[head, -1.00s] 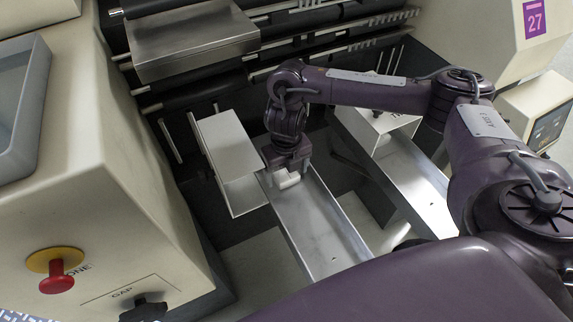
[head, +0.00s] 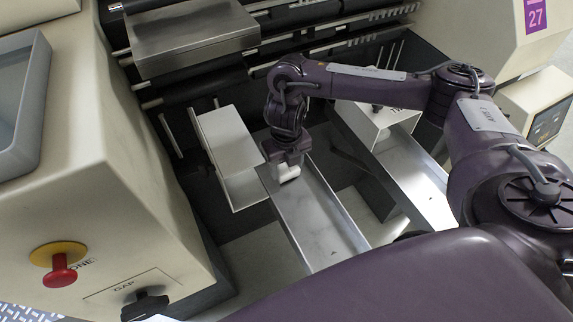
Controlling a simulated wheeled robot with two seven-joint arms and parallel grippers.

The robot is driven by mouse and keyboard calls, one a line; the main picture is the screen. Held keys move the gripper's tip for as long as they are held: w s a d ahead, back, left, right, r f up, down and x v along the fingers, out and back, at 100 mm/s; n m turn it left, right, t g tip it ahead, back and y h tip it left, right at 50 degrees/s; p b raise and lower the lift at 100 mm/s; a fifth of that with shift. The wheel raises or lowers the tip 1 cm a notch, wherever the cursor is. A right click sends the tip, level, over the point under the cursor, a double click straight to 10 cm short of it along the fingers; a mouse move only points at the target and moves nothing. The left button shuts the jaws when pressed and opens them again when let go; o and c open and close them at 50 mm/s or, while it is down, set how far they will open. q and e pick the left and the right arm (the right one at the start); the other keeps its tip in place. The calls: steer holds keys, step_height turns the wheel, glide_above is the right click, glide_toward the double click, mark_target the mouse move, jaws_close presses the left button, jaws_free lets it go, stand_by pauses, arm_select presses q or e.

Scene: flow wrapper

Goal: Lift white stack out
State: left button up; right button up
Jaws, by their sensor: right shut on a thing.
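A small white stack (head: 289,174) sits at the upper end of the left metal chute (head: 318,214). My right gripper (head: 288,163) points down over this end of the chute and is shut on the white stack. The fingers cover part of the stack, and I cannot tell whether it touches the chute floor. My left gripper is not in view.
A white box-like guard (head: 229,139) stands just left of the gripper. A second metal chute (head: 411,178) runs parallel on the right, under my right arm. A steel cover (head: 190,38) and dark rollers lie behind. A red stop button (head: 59,271) is at front left.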

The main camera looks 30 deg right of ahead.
step_height(320, 180, up, 3)
steer(key=shift+f+p, duration=0.2)
steer(key=shift+p, duration=0.7)
step_height(320, 180, up, 9)
steer(key=p, duration=0.8)
steer(key=shift+f+p, duration=0.15)
steer(key=shift+p, duration=0.25)
